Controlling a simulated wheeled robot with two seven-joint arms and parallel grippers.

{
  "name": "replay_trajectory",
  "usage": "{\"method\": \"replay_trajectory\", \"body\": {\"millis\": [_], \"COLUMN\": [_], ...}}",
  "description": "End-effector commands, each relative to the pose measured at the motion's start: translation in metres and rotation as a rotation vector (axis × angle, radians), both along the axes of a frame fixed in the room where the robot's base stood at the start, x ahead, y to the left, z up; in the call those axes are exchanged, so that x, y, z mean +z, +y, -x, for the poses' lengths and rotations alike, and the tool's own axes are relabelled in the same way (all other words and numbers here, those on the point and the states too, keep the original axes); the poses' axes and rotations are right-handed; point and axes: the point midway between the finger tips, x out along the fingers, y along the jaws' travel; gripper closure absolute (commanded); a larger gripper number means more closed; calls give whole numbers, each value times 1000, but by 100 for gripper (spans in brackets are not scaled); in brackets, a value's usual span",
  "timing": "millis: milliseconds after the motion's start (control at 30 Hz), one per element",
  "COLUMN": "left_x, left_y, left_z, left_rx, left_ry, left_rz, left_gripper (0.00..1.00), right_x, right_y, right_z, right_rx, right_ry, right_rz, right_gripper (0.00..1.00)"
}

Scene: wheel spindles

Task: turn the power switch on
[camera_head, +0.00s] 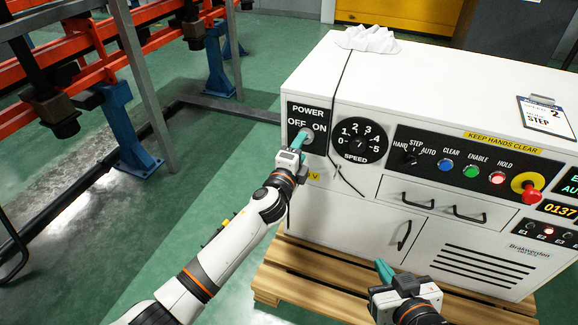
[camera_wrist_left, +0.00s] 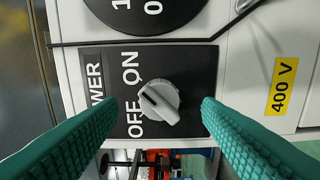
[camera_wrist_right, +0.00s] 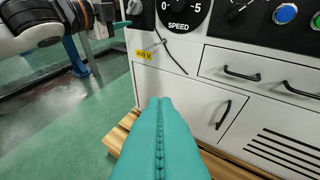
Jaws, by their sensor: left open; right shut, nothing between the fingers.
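The power switch is a grey rotary knob (camera_wrist_left: 160,101) on a black POWER panel (camera_wrist_left: 95,62) labelled OFF and ON. In the left wrist view its raised bar runs diagonally from upper left to lower right; I cannot tell surely which label it marks. My left gripper (camera_head: 303,137) is open in front of it, with one teal finger either side of the knob and visible gaps between. In the head view the gripper partly covers the knob. My right gripper (camera_head: 384,270) is shut and empty, low in front of the cabinet; its closed fingers (camera_wrist_right: 160,104) show in the right wrist view.
The white cabinet (camera_head: 440,80) stands on a wooden pallet (camera_head: 290,285). A speed dial (camera_head: 359,141) sits right of the switch, with a black cable (camera_head: 342,80) hanging between. Buttons and a red emergency stop (camera_head: 531,196) lie further right.

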Motion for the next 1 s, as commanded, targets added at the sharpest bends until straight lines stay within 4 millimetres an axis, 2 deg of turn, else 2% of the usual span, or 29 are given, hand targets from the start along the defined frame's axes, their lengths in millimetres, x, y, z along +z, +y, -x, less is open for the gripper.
{"method": "replay_trajectory", "body": {"millis": [300, 500, 667, 1000], "left_x": [1, -1, -1, -1], "left_y": [16, 24, 26, 26], "left_z": [50, 73, 79, 79], "left_rx": [-1, 0, 0, 0], "left_ry": [3, 3, 2, 1], "left_rz": [-1, -2, -2, -1], "left_gripper": [41, 41, 41, 41], "right_x": [-37, -49, -53, -53], "right_y": [-18, -25, -27, -27], "right_z": [42, 61, 67, 68], "right_rx": [-25, -34, -37, -37], "right_ry": [331, 456, 492, 494], "right_rz": [76, 103, 111, 111], "right_gripper": [100, 100, 100, 100]}}
